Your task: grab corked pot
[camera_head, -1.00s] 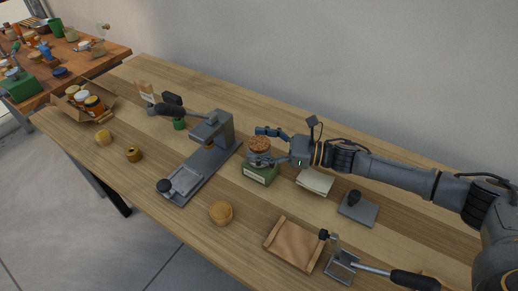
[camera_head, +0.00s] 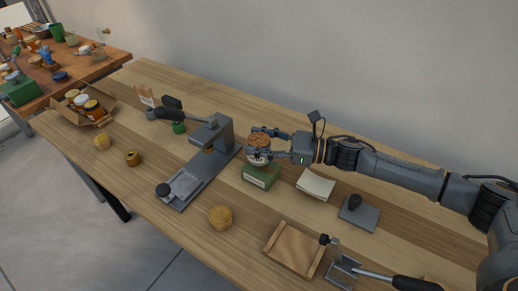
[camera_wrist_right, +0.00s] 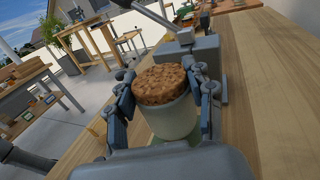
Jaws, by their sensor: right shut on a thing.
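The corked pot (camera_head: 258,155) has a pale body and a wide brown speckled cork. My right gripper (camera_head: 262,143) is shut on it, one finger on each side, and holds it upright over the green box (camera_head: 261,174). In the right wrist view the pot (camera_wrist_right: 172,117) fills the space between the fingers (camera_wrist_right: 165,95), with the cork (camera_wrist_right: 160,85) on top. Whether the pot's base clears the box is hard to tell. My left gripper is not in view.
A grey lever press (camera_head: 205,155) stands just left of the pot. Stacked papers (camera_head: 316,184), a grey plate with a black knob (camera_head: 358,213) and a wooden tray (camera_head: 294,250) lie to the right and front. A round yellow-brown piece (camera_head: 220,217) sits in front.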

